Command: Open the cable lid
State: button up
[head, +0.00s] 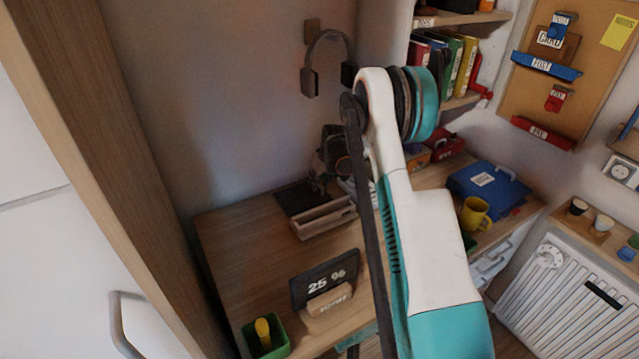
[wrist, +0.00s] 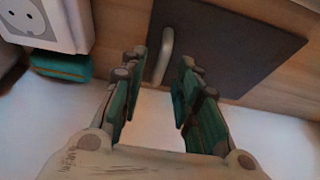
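The cable lid is a dark flat panel (wrist: 225,45) set in a wooden surface in the wrist view, with a pale grey upright handle (wrist: 164,52) near its left side. A dark flat panel, likely this lid, lies at the back of the desk in the head view (head: 295,199). My gripper (wrist: 160,68) is open, with its teal fingers on either side of the handle. Gaps show between handle and fingers; I cannot tell how deep the handle sits between them. In the head view my arm hides much of this spot.
A wooden tray (head: 325,218) sits just in front of the dark panel. A 25 % display (head: 325,279) and green box (head: 266,337) stand nearer. A white socket (wrist: 40,20) is left in the wrist view. The desk's left-middle is clear.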

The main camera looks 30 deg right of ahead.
jog(key=shift+f, duration=0.1)
grip_shut()
jog(key=shift+a, duration=0.1)
